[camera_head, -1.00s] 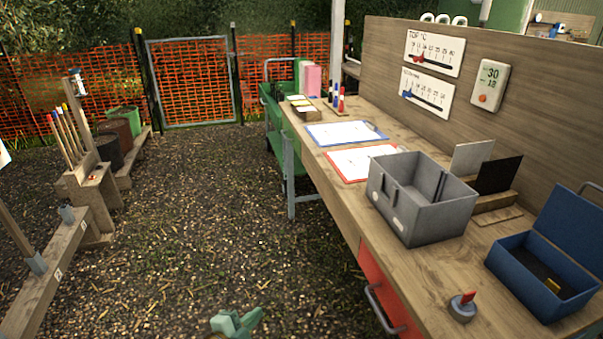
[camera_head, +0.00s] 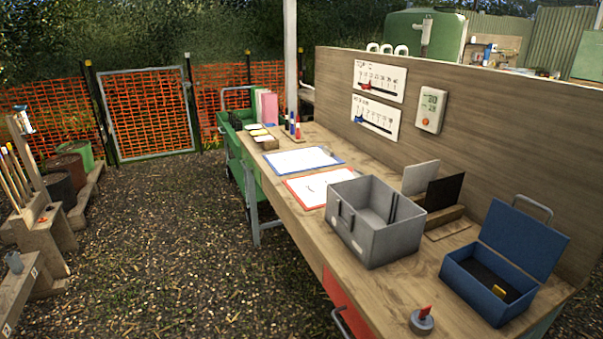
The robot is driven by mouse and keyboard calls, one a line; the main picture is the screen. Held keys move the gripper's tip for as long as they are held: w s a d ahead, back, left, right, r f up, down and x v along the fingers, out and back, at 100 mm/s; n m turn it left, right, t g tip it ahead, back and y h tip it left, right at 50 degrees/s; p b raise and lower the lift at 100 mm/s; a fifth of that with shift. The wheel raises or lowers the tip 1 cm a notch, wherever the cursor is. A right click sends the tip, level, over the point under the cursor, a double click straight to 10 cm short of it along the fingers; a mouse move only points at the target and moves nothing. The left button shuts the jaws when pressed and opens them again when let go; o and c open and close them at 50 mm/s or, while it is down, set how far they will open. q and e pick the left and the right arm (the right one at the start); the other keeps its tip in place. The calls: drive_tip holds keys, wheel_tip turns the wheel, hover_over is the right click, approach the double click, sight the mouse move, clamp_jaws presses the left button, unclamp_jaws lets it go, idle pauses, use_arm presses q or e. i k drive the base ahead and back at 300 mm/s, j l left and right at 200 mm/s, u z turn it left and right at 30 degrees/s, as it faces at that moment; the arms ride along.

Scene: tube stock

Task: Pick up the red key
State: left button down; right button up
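The red key (camera_head: 425,311) stands upright in a small round grey base (camera_head: 421,323) at the near edge of the wooden workbench (camera_head: 388,291). It shows at the bottom of the head view, right of centre. The lower end of the key is hidden in the base. Neither of my grippers shows in the head view now.
A grey open box (camera_head: 372,243) stands behind and left of the key. An open blue case (camera_head: 472,291) with a yellow item inside stands to its right. A red drawer (camera_head: 341,299) is below the bench edge. Gravel ground (camera_head: 170,250) lies clear to the left.

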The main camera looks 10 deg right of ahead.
sight(425, 311)
drive_tip(key=z, duration=1.1)
